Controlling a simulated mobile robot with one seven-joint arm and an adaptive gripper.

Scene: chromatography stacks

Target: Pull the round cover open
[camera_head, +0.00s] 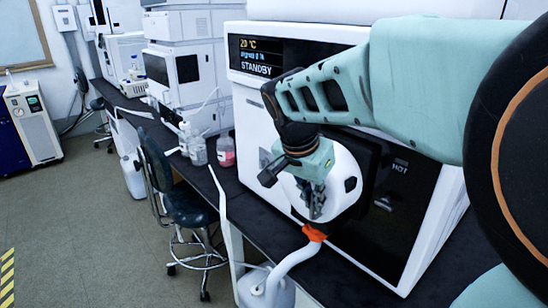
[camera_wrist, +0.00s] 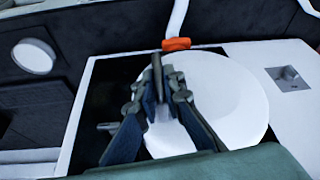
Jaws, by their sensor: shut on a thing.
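The round cover (camera_head: 347,178) is a white disc on the dark front panel of the white instrument with the STANDBY display. In the wrist view the cover (camera_wrist: 235,95) shows as a large pale disc, partly hidden by my fingers. My gripper (camera_head: 316,207) reaches down in front of the cover, on its left part in the head view. In the wrist view my gripper (camera_wrist: 161,66) has its fingertips close together over the cover's upper left part. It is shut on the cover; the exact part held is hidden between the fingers.
An orange collar (camera_head: 314,233) on a white hose sits just below the cover, the hose leading to a white container (camera_head: 266,287). Bottles (camera_head: 226,152) stand on the black bench to the left. A dark stool (camera_head: 188,207) stands before the bench. Floor further left is open.

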